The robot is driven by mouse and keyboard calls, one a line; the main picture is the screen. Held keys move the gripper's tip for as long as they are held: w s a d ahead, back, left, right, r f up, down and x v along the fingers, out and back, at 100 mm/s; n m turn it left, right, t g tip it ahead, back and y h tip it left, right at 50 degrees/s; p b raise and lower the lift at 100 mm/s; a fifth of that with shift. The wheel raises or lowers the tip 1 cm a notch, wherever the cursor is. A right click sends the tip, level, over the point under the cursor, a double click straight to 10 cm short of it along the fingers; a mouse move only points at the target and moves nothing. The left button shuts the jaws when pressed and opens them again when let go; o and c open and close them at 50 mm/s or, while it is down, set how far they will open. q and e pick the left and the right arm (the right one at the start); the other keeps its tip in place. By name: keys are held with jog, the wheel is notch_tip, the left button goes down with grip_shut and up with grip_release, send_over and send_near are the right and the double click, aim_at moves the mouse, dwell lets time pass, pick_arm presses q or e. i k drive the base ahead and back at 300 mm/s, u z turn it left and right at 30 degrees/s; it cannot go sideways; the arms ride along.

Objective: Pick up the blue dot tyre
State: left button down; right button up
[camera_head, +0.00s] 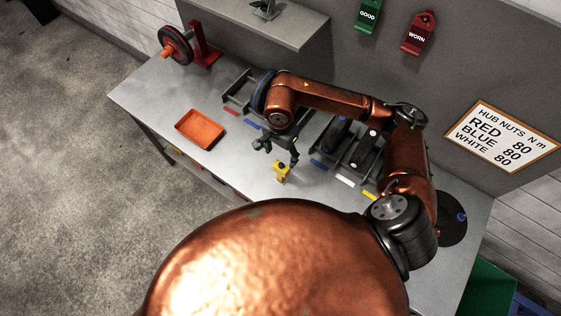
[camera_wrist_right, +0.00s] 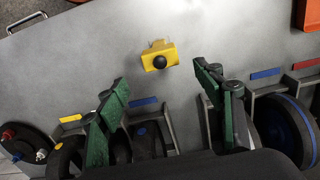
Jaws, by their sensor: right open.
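The blue dot tyre (camera_wrist_right: 150,142) is dark with a small blue mark on its tread. It stands in the rack behind a blue label in the wrist view, and in the head view it appears as a dark tyre (camera_head: 333,136) right of my right gripper. My right gripper (camera_head: 279,150) is open and empty above the rack's front side, pointing down. In the wrist view its green-padded fingers (camera_wrist_right: 165,90) are spread, with the blue dot tyre near the left finger. My left gripper is out of view.
A yellow block with a black button (camera_head: 282,173) stands on the table in front of the gripper. A blue-striped tyre (camera_wrist_right: 288,128) stands right in the wrist view. An orange tray (camera_head: 200,128) lies at left; a dark disc (camera_head: 453,228) lies at right.

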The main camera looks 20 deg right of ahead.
aim_at(334, 135)
jog(key=z, duration=1.5)
